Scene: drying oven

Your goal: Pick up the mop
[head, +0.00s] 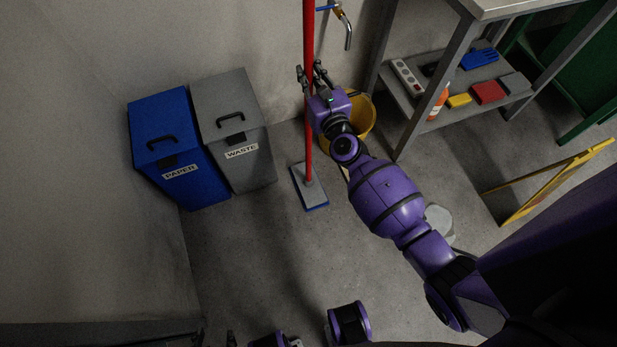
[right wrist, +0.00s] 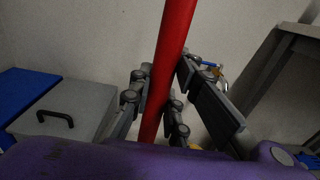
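The mop has a tall red pole (head: 308,130) and a flat grey and blue head (head: 310,187). It stands upright on the floor near the back wall in the head view. My right gripper (head: 309,72) is at the upper part of the pole, with one finger on each side. In the right wrist view the red pole (right wrist: 168,70) runs between the fingers, and the pads (right wrist: 163,85) look shut on it. Parts of my left arm show at the bottom edge of the head view; its fingers cannot be made out clearly.
A blue paper bin (head: 165,115) and a grey waste bin (head: 225,95) stand left of the mop. A yellow bucket (head: 362,122) is behind my right forearm. A metal shelf table (head: 435,65) and yellow floor sign (head: 550,185) are at right. The floor in front is clear.

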